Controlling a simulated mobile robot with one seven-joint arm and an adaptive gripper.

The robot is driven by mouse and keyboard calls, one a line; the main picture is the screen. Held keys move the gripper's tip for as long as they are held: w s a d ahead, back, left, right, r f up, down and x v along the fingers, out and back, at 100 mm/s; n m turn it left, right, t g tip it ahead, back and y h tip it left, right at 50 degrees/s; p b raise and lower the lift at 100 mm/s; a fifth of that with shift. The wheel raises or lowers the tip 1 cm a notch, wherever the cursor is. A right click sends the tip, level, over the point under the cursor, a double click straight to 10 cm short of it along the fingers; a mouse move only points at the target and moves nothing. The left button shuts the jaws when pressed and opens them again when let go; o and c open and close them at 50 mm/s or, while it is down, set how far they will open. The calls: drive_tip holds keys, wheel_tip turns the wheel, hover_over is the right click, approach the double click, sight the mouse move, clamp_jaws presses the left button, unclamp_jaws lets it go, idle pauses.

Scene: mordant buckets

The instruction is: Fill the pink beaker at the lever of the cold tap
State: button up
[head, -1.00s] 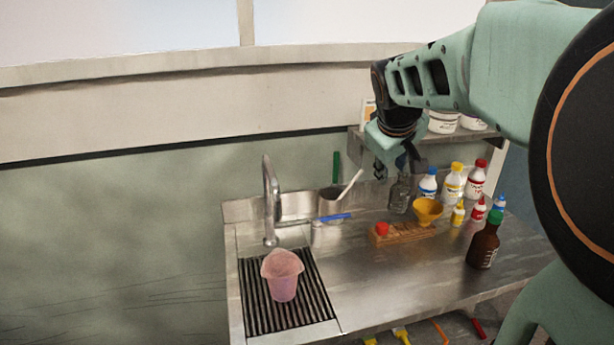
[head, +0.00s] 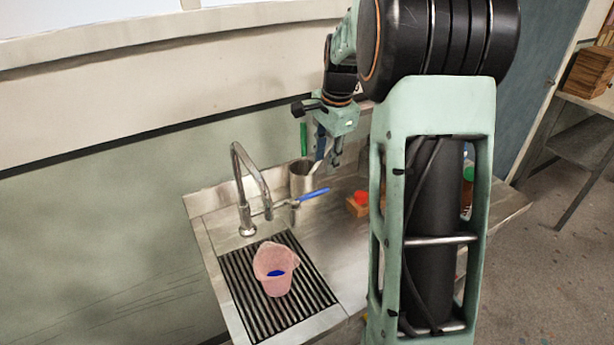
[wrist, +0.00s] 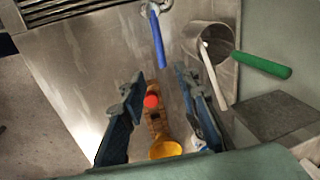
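The pink beaker (head: 272,262) stands upright on the black drain grate (head: 245,290), close to the tap. The steel tap (head: 240,185) arches up behind the beaker. Its lever with a blue handle (head: 314,195) points right, and the handle also shows in the wrist view (wrist: 157,40). My gripper (head: 328,152) is raised above the counter, to the right of the tap and above the lever. In the wrist view its two fingers (wrist: 158,80) are apart with nothing held between them.
A steel pot (head: 302,178) holding a white stick and a green-handled tool stands beside the lever. A red-topped item (wrist: 151,101) on a wooden block and a yellow funnel (wrist: 165,149) lie beneath my fingers. My arm hides the counter's right part.

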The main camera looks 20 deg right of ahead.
sight(319, 191)
drive_tip(key=shift+m, duration=0.4)
drive_tip(key=f, duration=0.3)
drive_tip(key=w+f+p, duration=0.1)
drive_tip(key=f, duration=0.3)
drive_tip(key=w+f, duration=0.1)
drive_tip(key=f, duration=0.2)
drive_tip(key=shift+w+a+f, duration=0.1)
drive_tip(key=shift+a+f, duration=0.15)
drive_tip(key=shift+f, duration=0.15)
clamp_jaws()
